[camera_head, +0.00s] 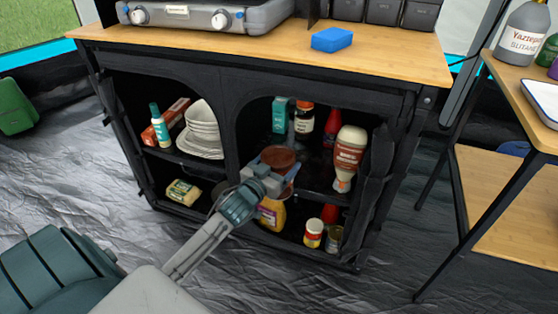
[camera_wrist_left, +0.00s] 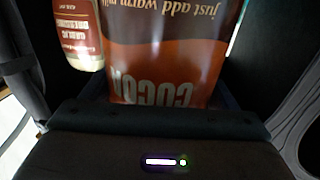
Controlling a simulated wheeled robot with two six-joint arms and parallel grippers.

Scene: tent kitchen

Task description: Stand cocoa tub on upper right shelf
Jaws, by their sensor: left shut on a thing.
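The cocoa tub (camera_head: 279,157) has a brown lid and shows in the right half of the cabinet. In the left wrist view the tub (camera_wrist_left: 165,50) fills the upper middle, its "COCOA" lettering upside down. My left gripper (camera_head: 274,178) is shut on the tub, at the opening of the upper right shelf (camera_head: 317,183). I cannot tell whether the tub's base touches the shelf; the gripper hides its lower part. My right gripper is not in view.
On the upper right shelf stand a teal box (camera_head: 280,115), a jar (camera_head: 304,121), a red bottle (camera_head: 331,127) and a sauce bottle (camera_head: 348,157). A yellow bottle (camera_head: 270,214) and jars (camera_head: 313,233) stand below. Plates (camera_head: 201,133) are left of the divider (camera_head: 232,150).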

